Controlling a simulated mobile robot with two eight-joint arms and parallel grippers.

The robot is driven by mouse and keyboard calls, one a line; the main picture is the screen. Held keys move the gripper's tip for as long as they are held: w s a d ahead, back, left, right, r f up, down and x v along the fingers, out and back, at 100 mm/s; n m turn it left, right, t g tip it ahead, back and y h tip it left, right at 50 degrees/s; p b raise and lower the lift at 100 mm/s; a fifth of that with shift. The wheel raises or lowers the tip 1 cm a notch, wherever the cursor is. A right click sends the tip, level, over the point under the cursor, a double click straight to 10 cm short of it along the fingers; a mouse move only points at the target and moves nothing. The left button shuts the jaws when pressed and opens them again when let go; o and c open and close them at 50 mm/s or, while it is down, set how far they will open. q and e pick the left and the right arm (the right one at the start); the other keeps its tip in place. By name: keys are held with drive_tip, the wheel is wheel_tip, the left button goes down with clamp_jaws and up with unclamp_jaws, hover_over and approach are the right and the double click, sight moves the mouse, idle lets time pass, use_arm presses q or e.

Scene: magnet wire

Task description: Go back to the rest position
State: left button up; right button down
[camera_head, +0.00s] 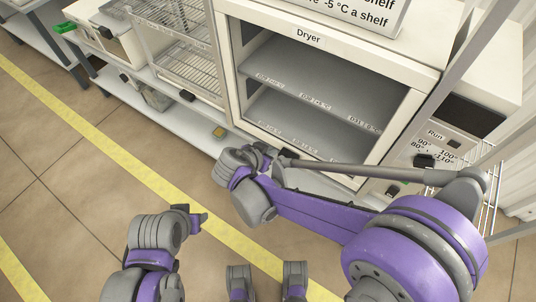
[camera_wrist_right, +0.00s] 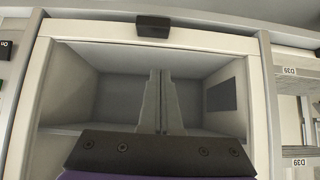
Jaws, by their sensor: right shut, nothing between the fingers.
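My right arm comes in from the right in the head view. Its gripper (camera_head: 272,153) is in front of the dryer's lower front edge, partly hidden by its own wrist. In the right wrist view the two fingers (camera_wrist_right: 161,100) stand side by side, shut with nothing between them. My left gripper (camera_head: 203,220) is at the lower left in the head view, over the floor and apart from the shelves. Its fingers are too small and turned away to tell whether they are open.
The dryer (camera_head: 308,40) shows an open front and grey shelves with labels. Wire racks (camera_head: 180,65) and a low white shelf (camera_head: 170,108) stand left of it. A control panel (camera_head: 433,150) is at its right. The floor (camera_head: 75,190) with yellow stripes is clear at left.

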drive_tip(key=shift+s+a+r, duration=0.1)
drive_tip(key=shift+s+r, duration=0.1)
drive_tip(key=shift+r, duration=0.05)
drive_tip(key=s+d+r+n+g+y+p, duration=0.2)
drive_tip(key=s+d+r+n+y+p, duration=0.3)
drive_tip(key=s+d+r, duration=0.8)
drive_tip(key=s+d+n+p, duration=0.2)
drive_tip(key=s+p, duration=0.2)
drive_tip(key=s, duration=0.1)
drive_tip(key=shift+p, duration=0.4)
drive_tip(key=shift+d, duration=0.15)
